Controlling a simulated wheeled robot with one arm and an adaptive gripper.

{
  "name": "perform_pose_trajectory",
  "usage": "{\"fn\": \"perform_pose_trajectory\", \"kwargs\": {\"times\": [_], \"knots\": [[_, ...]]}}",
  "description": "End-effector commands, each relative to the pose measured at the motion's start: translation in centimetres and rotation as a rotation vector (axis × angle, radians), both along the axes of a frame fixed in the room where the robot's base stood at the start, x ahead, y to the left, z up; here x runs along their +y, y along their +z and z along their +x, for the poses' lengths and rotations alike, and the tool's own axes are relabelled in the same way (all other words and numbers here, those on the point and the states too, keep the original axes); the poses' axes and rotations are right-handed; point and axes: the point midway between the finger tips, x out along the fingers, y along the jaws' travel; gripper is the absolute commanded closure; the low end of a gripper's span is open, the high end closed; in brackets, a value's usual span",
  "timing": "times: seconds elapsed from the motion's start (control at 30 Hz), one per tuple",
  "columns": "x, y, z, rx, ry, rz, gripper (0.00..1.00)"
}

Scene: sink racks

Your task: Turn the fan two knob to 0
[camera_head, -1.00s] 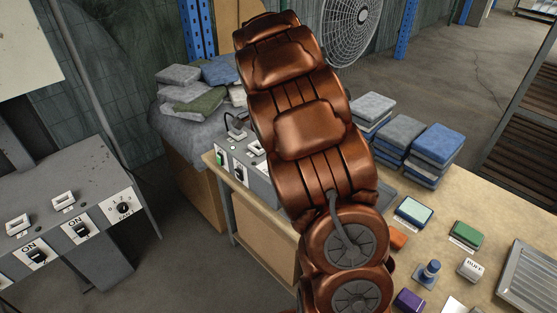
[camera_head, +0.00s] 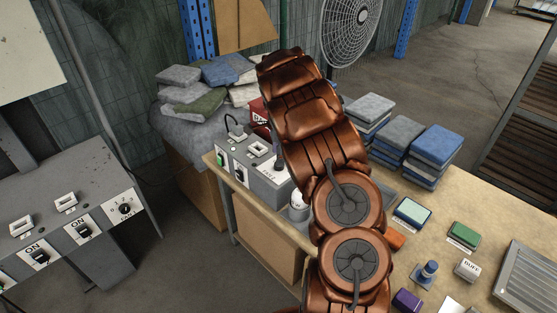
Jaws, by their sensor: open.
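A black round knob (camera_head: 124,209) sits on a white dial plate at the right end of the grey control panel (camera_head: 92,172) on the left. The print on its plate is too small to read, so I cannot tell its number or setting. A second grey control box (camera_head: 268,190) stands on the table's left end, with a green switch (camera_head: 221,160) and a black switch (camera_head: 240,174). My copper arm covers part of this box's right side. My gripper does not show; the arm rises across the middle and its end is hidden or out of sight.
A caged fan (camera_head: 350,28) stands behind. Folded cloths (camera_head: 222,70) lie at the back left. Stacks of blue and grey pads (camera_head: 437,145) and small coloured blocks (camera_head: 464,234) stand on the table (camera_head: 487,196). Floor shows between the left panel and the table.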

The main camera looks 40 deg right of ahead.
Motion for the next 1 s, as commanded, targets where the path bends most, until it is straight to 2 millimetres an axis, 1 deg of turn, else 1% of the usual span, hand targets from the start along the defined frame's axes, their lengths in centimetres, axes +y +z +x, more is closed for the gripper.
{"fn": "perform_pose_trajectory", "kwargs": {"times": [0.1,0.23,0.33,0.53,0.57,1.0], "knots": [[0.1,-1.6,-0.2,0.008,0.000,0.003,0.38],[0.0,-3.0,-0.2,0.004,0.000,0.001,0.38],[0.0,-3.4,-0.2,0.003,0.000,0.000,0.38],[0.0,-3.5,-0.1,0.002,0.000,0.000,0.38],[0.0,-3.5,-0.1,0.002,0.000,0.000,0.40],[0.0,-3.5,-0.1,0.002,0.000,0.000,0.86]]}}
